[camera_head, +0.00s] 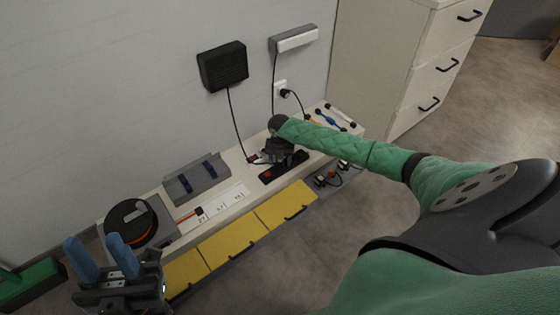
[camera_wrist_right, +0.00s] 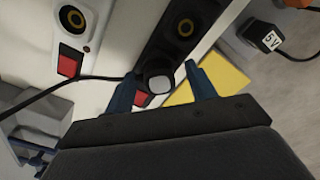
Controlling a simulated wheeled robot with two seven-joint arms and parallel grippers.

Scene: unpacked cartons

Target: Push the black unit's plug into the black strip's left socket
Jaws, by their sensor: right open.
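The black unit (camera_head: 222,67) hangs on the wall, its cord running down to the bench. The black strip (camera_head: 283,169) lies near the bench's front edge, red switch at its left end. In the right wrist view the strip (camera_wrist_right: 160,40) shows one open socket, with the plug (camera_wrist_right: 155,79) at the socket position by the red switch. I cannot tell how deep the plug sits. My right gripper (camera_wrist_right: 162,88) is open, blue fingers on either side of the plug, apparently apart from it. It partly hides the strip in the head view. My left gripper (camera_head: 103,255) is open and empty, front left.
A white strip (camera_wrist_right: 101,20) with a red switch lies beside the black strip. A black 5V adapter (camera_wrist_right: 264,37) lies beyond the yellow front. A grey box (camera_head: 195,180) and a black-orange reel (camera_head: 131,221) stand on the bench's left half. Drawers (camera_head: 400,60) stand at right.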

